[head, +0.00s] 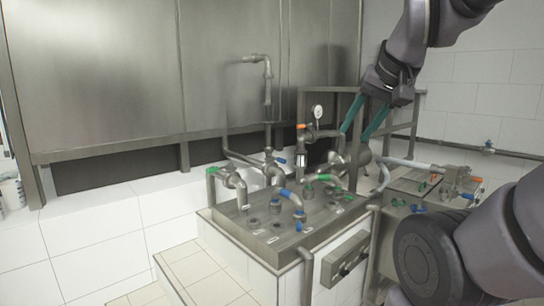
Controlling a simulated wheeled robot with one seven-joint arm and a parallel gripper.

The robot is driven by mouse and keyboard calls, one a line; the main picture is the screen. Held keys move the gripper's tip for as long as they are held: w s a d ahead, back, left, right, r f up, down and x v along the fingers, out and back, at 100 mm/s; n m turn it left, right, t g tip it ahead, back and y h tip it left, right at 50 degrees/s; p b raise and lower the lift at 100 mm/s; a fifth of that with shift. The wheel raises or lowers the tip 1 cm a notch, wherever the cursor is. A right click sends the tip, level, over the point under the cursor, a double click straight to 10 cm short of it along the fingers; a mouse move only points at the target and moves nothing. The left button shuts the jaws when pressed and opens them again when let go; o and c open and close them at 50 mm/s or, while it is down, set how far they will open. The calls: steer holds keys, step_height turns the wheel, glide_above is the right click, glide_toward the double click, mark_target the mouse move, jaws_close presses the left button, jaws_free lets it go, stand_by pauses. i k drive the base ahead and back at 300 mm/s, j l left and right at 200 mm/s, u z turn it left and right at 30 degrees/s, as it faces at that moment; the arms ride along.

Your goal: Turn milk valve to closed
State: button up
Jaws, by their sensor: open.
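My gripper (357,134) hangs in the upper right of the head view, its two teal fingers pointing down and spread apart with nothing between them. Below it are grey pipes and valves on a metal-topped block (262,240). The valves have coloured handles: a blue handle (291,197), a green handle (324,177) and an orange handle (301,126) near a round gauge (317,111). I cannot tell which of them is the milk valve. The fingers partly cover the pipes behind them, and I cannot tell whether they touch any.
A second metal unit (420,185) with small valves stands to the right of the block. A large steel tank wall (110,80) fills the back left. A metal railing (345,89) runs behind the pipes.

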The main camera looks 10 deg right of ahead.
mark_target(277, 159)
steer(key=i+l+u, duration=0.1)
steer(key=i+l, duration=0.15)
steer(key=i, duration=0.2)
steer(key=i+l, duration=0.3)
steer(key=i+l+u, duration=0.3)
steer(key=l, duration=0.35)
